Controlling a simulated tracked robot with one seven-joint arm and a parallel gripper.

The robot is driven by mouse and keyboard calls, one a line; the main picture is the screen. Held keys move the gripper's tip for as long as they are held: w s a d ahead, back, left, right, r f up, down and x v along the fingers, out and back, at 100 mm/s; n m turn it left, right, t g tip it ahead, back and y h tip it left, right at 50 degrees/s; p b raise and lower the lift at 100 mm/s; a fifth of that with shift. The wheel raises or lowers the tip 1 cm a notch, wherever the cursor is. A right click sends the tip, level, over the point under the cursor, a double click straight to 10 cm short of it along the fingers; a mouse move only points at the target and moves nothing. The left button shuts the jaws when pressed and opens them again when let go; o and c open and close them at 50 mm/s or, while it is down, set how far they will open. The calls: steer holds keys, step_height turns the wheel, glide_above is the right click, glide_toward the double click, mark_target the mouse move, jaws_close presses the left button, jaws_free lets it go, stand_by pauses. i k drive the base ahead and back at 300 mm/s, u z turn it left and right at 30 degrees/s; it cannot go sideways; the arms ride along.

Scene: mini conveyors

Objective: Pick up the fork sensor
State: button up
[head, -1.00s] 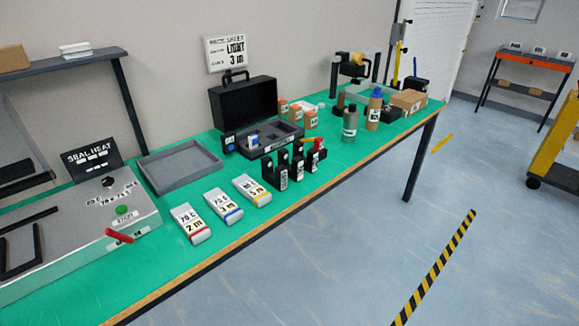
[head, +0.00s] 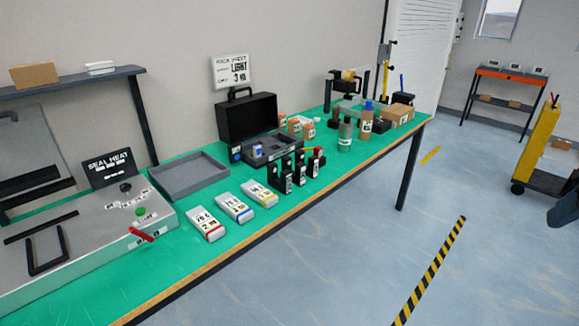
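Three black upright parts with white labels stand in a row near the front edge of the green bench. They are the left black part (head: 285,180), the middle black part (head: 299,172) and the right black part (head: 315,163), which has a red piece at its top. They look fork-shaped, but their labels are too small to read, so I cannot tell which is the fork sensor. My gripper is not clearly in view. Only a dark rounded shape, perhaps part of my arm, shows at the right edge, well away from the bench.
Three white labelled packs, one being the red-striped pack (head: 206,224), lie left of the black parts. Behind are a grey tray (head: 188,178) and an open black case (head: 248,119).

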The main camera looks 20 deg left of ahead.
mark_target(312, 168)
steer(key=u, duration=1.05)
steer(key=i, duration=1)
steer(key=u, duration=0.05)
